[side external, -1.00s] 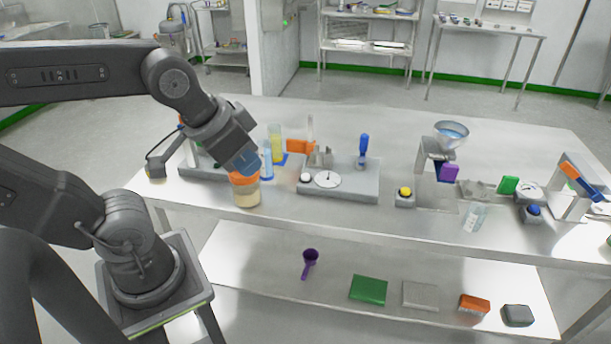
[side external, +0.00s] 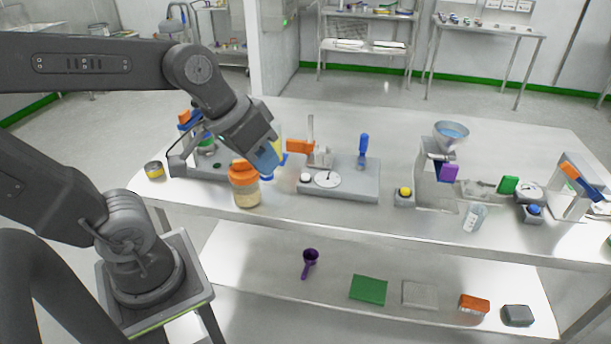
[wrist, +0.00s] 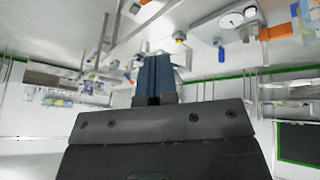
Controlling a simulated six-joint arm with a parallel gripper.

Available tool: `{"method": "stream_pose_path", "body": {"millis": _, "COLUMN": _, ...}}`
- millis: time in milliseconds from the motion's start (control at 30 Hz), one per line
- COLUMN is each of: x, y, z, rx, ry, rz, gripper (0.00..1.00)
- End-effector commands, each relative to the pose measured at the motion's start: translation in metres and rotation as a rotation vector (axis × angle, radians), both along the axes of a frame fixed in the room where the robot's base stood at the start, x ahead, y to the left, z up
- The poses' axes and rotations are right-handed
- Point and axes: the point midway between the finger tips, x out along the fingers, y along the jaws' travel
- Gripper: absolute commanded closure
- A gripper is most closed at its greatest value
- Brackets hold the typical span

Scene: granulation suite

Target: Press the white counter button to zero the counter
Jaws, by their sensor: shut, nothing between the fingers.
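The white counter button (side external: 305,178) is a small round cap at the front left of a grey base (side external: 345,190). A white dial (side external: 327,179) sits just right of it, and the button also shows near the top right of the wrist view (wrist: 251,12). My gripper (side external: 267,160) has blue fingers. It is shut and empty, tilted down to the right, left of the button and above the bench. The fingers appear apart from the button. In the wrist view the closed fingers (wrist: 155,76) are at the centre.
A jar with an orange lid (side external: 245,188) stands close below my gripper. An orange flag-like part (side external: 300,146) and a blue handle (side external: 363,146) rise behind the button. A yellow button box (side external: 405,196) and a funnel stand (side external: 451,133) are further right. Bench front left of the button holds the jar.

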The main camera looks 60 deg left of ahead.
Motion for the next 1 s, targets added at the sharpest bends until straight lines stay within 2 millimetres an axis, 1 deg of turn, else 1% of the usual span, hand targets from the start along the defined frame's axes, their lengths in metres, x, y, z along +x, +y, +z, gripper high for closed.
{"method": "stream_pose_path", "body": {"millis": 100, "x": 0.033, "y": -0.005, "z": -0.001, "rx": -0.181, "ry": 0.040, "rz": 0.118, "gripper": 1.00}}
{"method": "stream_pose_path", "body": {"millis": 167, "x": 0.051, "y": -0.004, "z": -0.001, "rx": -0.279, "ry": 0.055, "rz": 0.192, "gripper": 1.00}}
{"method": "stream_pose_path", "body": {"millis": 200, "x": 0.065, "y": -0.002, "z": -0.001, "rx": -0.342, "ry": 0.063, "rz": 0.245, "gripper": 1.00}}
{"method": "stream_pose_path", "body": {"millis": 267, "x": 0.084, "y": 0.002, "z": -0.003, "rx": -0.436, "ry": 0.074, "rz": 0.329, "gripper": 1.00}}
{"method": "stream_pose_path", "body": {"millis": 300, "x": 0.098, "y": 0.008, "z": -0.004, "rx": -0.497, "ry": 0.078, "rz": 0.389, "gripper": 1.00}}
{"method": "stream_pose_path", "body": {"millis": 367, "x": 0.118, "y": 0.018, "z": -0.008, "rx": -0.584, "ry": 0.084, "rz": 0.484, "gripper": 1.00}}
{"method": "stream_pose_path", "body": {"millis": 400, "x": 0.131, "y": 0.026, "z": -0.011, "rx": -0.641, "ry": 0.087, "rz": 0.550, "gripper": 1.00}}
{"method": "stream_pose_path", "body": {"millis": 467, "x": 0.149, "y": 0.040, "z": -0.018, "rx": -0.721, "ry": 0.090, "rz": 0.654, "gripper": 1.00}}
{"method": "stream_pose_path", "body": {"millis": 500, "x": 0.162, "y": 0.052, "z": -0.023, "rx": -0.773, "ry": 0.089, "rz": 0.727, "gripper": 1.00}}
{"method": "stream_pose_path", "body": {"millis": 567, "x": 0.178, "y": 0.071, "z": -0.033, "rx": -0.848, "ry": 0.089, "rz": 0.839, "gripper": 1.00}}
{"method": "stream_pose_path", "body": {"millis": 600, "x": 0.188, "y": 0.085, "z": -0.042, "rx": -0.895, "ry": 0.088, "rz": 0.917, "gripper": 1.00}}
{"method": "stream_pose_path", "body": {"millis": 667, "x": 0.201, "y": 0.106, "z": -0.055, "rx": -0.959, "ry": 0.084, "rz": 1.035, "gripper": 1.00}}
{"method": "stream_pose_path", "body": {"millis": 700, "x": 0.207, "y": 0.121, "z": -0.064, "rx": -1.000, "ry": 0.081, "rz": 1.112, "gripper": 1.00}}
{"method": "stream_pose_path", "body": {"millis": 800, "x": 0.219, "y": 0.155, "z": -0.089, "rx": -1.082, "ry": 0.071, "rz": 1.293, "gripper": 1.00}}
{"method": "stream_pose_path", "body": {"millis": 900, "x": 0.223, "y": 0.184, "z": -0.112, "rx": -1.141, "ry": 0.062, "rz": 1.444, "gripper": 1.00}}
{"method": "stream_pose_path", "body": {"millis": 1000, "x": 0.224, "y": 0.205, "z": -0.130, "rx": -1.180, "ry": 0.052, "rz": 1.557, "gripper": 1.00}}
